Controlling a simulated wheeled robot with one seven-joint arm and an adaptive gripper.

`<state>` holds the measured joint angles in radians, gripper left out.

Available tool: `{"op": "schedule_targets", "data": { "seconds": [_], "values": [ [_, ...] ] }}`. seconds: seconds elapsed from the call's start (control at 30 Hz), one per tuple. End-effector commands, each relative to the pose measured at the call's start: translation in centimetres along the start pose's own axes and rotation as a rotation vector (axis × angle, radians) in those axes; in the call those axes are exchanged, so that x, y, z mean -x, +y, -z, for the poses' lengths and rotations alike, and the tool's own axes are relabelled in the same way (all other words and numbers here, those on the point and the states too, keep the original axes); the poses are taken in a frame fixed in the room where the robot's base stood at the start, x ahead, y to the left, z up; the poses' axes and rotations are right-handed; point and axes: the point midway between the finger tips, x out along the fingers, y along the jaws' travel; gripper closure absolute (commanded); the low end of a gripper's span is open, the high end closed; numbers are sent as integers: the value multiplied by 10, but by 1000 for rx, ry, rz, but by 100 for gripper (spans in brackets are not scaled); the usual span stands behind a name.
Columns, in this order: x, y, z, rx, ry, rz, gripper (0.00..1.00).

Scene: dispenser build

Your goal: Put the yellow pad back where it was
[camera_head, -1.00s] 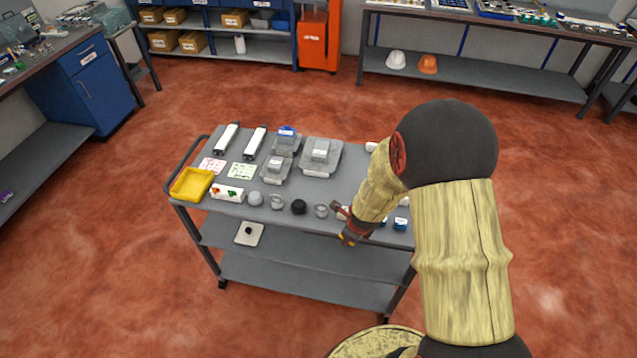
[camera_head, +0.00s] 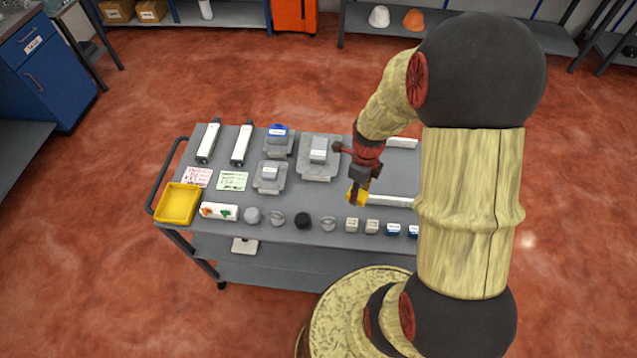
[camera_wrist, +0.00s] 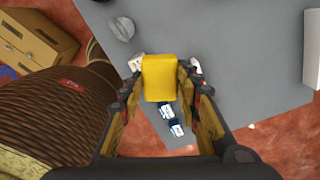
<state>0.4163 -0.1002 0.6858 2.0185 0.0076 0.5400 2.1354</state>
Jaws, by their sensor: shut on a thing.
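My gripper (camera_head: 357,190) is shut on a yellow pad (camera_wrist: 159,78), a block with rounded edges gripped between the two fingers in the wrist view. In the head view the pad is a small yellow patch at the fingertips, partly hidden by them. The gripper is over the right-middle part of the grey cart top (camera_head: 330,190), apparently above the surface and behind the front row of small parts. That row includes a black knob (camera_head: 303,221), beige blocks (camera_head: 352,225) and blue-and-white blocks (camera_head: 393,230).
A yellow tray (camera_head: 178,203) is at the cart's left front corner. Beside it is a white block with orange and green parts (camera_head: 219,212). Grey fixtures (camera_head: 319,155) and two white bars (camera_head: 209,141) stand behind. My arm hides the cart's right end.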

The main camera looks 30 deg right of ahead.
Motion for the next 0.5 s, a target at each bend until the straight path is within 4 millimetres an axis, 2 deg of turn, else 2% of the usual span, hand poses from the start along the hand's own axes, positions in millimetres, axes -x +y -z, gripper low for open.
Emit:
{"op": "schedule_targets", "data": {
  "seconds": [0.37, 0.5],
  "values": [
    [-38, -14, -81, 4, 1, -1, 87],
    [-65, -17, -101, 2, 2, -2, 87]
  ]
}}
